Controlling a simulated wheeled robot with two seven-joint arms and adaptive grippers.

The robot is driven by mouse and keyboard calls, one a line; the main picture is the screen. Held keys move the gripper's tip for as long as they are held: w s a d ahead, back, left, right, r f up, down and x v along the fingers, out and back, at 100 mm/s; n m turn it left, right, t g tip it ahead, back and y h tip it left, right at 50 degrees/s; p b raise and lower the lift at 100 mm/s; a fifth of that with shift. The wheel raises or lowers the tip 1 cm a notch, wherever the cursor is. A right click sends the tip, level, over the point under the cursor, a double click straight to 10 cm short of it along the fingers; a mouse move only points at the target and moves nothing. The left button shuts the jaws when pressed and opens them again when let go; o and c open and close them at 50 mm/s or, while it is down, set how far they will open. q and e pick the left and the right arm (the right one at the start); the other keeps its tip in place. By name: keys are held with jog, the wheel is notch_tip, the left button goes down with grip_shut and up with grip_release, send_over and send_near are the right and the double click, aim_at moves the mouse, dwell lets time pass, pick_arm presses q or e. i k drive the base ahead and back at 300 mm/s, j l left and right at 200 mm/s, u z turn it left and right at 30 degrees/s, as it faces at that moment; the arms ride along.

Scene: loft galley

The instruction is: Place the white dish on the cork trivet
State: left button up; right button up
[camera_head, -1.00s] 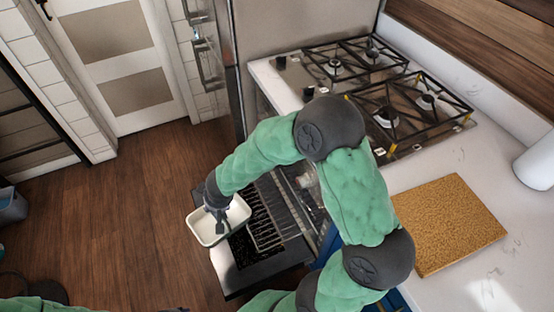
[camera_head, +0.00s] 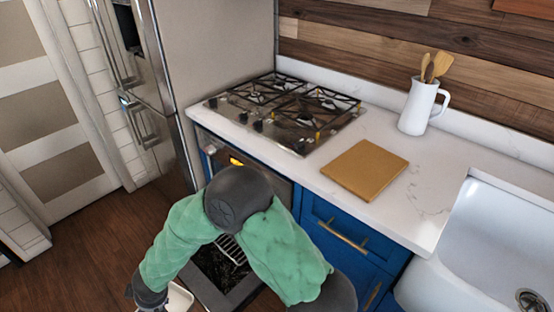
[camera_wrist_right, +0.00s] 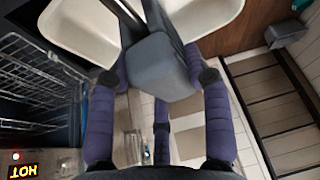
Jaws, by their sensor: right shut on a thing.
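The white dish (camera_head: 180,298) shows at the bottom edge of the head view, partly cut off, beside the open oven door. My right gripper (camera_head: 150,302) is at the dish, its fingers mostly out of sight there. In the right wrist view the right gripper (camera_wrist_right: 165,70) is shut on the dish wall, with the dish (camera_wrist_right: 82,28) showing on both sides of the fingers. The cork trivet (camera_head: 365,169), a flat tan square, lies bare on the white counter right of the stove, well away from the dish. My left gripper is not in view.
The oven door (camera_head: 205,289) hangs open, with a wire rack (camera_head: 232,247) behind my arm. The gas stove (camera_head: 285,110) has raised grates. A white pitcher with wooden utensils (camera_head: 419,108) and a sink (camera_head: 500,240) flank the trivet. The counter around the trivet is clear.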

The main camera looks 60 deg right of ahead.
aim_at(367, 165)
jog(key=z, duration=0.4)
jog(key=j+z, duration=0.15)
jog(key=z, duration=0.7)
jog(key=k, duration=0.05)
